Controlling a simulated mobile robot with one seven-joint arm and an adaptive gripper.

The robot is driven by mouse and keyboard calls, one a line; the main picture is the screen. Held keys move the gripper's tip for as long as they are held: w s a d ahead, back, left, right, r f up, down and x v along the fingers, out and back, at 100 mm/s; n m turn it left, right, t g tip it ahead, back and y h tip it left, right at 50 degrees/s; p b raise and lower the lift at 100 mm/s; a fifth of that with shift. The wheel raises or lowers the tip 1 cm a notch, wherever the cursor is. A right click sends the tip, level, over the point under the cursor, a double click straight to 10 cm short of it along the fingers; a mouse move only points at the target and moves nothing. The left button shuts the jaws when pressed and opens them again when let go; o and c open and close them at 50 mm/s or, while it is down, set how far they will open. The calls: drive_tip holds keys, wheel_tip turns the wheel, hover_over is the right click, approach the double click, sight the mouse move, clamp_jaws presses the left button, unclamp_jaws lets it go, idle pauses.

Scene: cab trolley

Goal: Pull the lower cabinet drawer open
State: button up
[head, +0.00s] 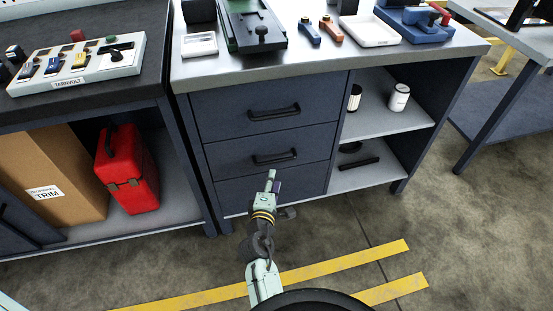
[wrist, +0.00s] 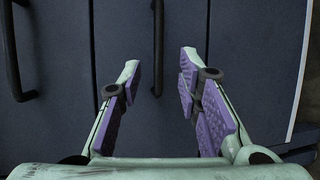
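The cabinet's lower handled drawer (head: 225,157) is shut, its front dark blue. Its black bar handle (head: 275,157) shows just above my gripper (head: 271,183) in the head view. In the wrist view the same handle (wrist: 158,40) lies in line with the gap between the fingers of my gripper (wrist: 159,75). The fingers are spread, with purple pads, and nothing is held. I cannot tell how far the tips are from the drawer front. The upper drawer handle (wrist: 13,60) is at the left of the wrist view.
The upper drawer (head: 225,110) is shut. Open shelves (head: 375,135) with two white cans stand to the right. The worktop (head: 330,62) carries tools and trays. A red case (head: 128,165) and a cardboard box (head: 50,175) sit on the left shelf. Floor in front is clear, with yellow stripes.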

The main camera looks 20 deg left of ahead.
sight(276, 162)
drive_tip(key=p+x, duration=0.1)
drive_tip(key=x, duration=0.9)
drive_tip(key=shift+w, duration=0.15)
drive_tip(key=shift+r, duration=0.1)
clamp_jaws()
idle(0.4)
